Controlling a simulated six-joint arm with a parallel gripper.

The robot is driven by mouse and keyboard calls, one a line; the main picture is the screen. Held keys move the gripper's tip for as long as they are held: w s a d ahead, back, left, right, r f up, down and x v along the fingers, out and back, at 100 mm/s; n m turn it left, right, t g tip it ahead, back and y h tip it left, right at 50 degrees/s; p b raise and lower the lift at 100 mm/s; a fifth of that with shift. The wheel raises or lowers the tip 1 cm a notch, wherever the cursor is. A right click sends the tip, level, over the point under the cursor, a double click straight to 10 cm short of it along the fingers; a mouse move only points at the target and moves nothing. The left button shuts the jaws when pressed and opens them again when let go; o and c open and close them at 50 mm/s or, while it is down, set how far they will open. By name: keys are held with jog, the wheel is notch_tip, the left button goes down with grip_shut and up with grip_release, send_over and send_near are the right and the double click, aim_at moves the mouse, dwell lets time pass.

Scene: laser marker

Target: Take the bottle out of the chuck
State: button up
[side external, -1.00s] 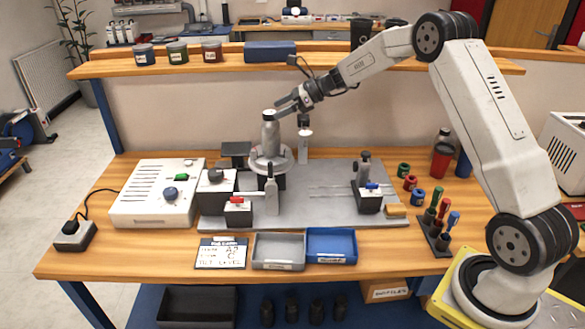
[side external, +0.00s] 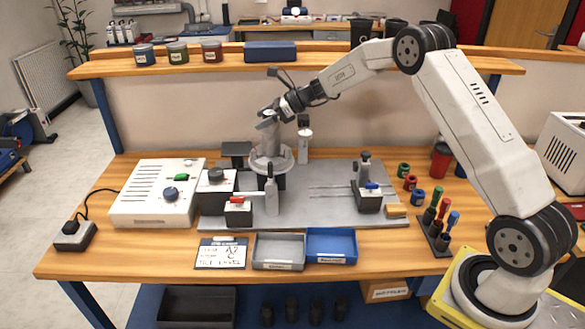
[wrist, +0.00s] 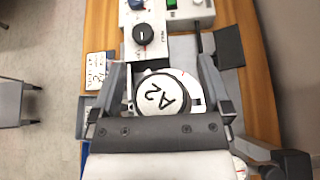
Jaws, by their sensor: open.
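The grey bottle (side external: 270,143) stands upright in the round chuck (side external: 284,166) at the back of the grey plate. My gripper (side external: 266,118) is lowered to the bottle's top, which it largely hides in the side view. In the wrist view, my open gripper (wrist: 163,67) has one finger on each side of the bottle's white lid (wrist: 163,98), marked "A2". Gaps show beside the lid, nearer the right finger in width. Whether either finger touches the bottle lower down cannot be told.
A white control box (side external: 158,194) with knobs stands left of the plate. A white-bodied post (side external: 304,146) stands close behind right. Grey (side external: 257,261) and blue (side external: 354,257) trays lie at the front.

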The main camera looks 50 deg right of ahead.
dwell(0.3)
grip_shut()
jog(key=shift+r, duration=0.15)
dwell(0.3)
jog(key=shift+r, duration=0.55)
notch_tip(320, 180, up, 2)
jog(key=shift+r, duration=0.1)
jog(key=s+a+r, duration=0.1)
jog(key=s+r, duration=0.8)
jog(key=s, duration=0.5)
jog(key=shift+a+r, duration=0.25)
jog(key=shift+a, duration=0.05)
